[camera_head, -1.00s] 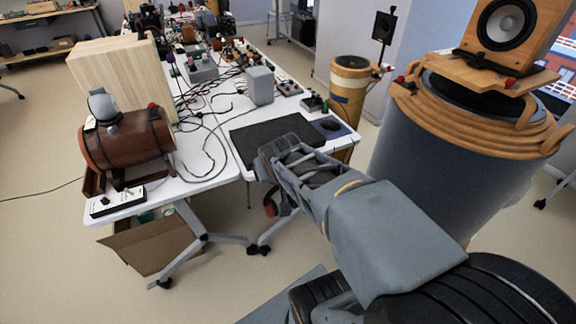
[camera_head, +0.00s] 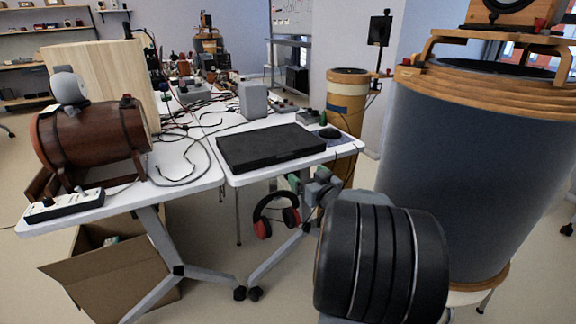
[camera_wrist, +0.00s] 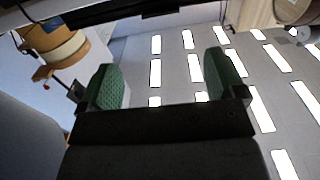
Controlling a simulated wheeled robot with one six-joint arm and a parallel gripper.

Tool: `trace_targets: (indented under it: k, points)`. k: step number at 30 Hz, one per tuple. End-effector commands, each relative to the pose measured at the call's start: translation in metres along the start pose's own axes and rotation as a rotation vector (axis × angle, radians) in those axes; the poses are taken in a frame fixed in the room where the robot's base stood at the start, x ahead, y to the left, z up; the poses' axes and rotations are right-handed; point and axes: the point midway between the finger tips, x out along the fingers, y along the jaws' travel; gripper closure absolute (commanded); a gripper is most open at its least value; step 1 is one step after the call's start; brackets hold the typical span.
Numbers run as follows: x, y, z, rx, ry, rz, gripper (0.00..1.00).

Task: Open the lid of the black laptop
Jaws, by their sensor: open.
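The black laptop (camera_head: 270,147) lies shut and flat on the white table (camera_head: 236,179), near its front edge. My gripper (camera_head: 309,180) is at the front edge of that table, around or just below tabletop height, apart from the laptop as far as I can tell. In the wrist view my gripper (camera_wrist: 164,82) shows two green-padded fingers, wide apart with nothing between them. A dark edge (camera_wrist: 140,12) crosses the top of the wrist view; it may be the laptop.
A mouse (camera_head: 329,133) lies right of the laptop and a grey speaker box (camera_head: 253,100) stands behind it. Red-and-black headphones (camera_head: 277,214) hang under the table. A large dark cylinder (camera_head: 470,190) stands close on the right. A wooden barrel (camera_head: 90,145) is on the left.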

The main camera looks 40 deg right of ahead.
Motion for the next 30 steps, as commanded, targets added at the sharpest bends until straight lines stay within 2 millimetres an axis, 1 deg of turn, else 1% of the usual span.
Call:
trace_targets:
  k: [1,9,15,18,22,30]
  points:
    - [0.009,-0.001,0.003,0.0,0.001,-0.005,0.11]
    - [0.062,-0.001,0.003,-0.001,-0.001,-0.003,0.11]
    - [0.095,-0.001,0.002,-0.001,-0.001,-0.001,0.11]
    - [0.106,-0.001,0.002,-0.002,-0.001,-0.001,0.11]
    - [0.117,-0.001,0.001,-0.001,-0.001,0.0,0.11]
    - [0.123,-0.001,0.0,0.0,-0.001,0.001,0.11]
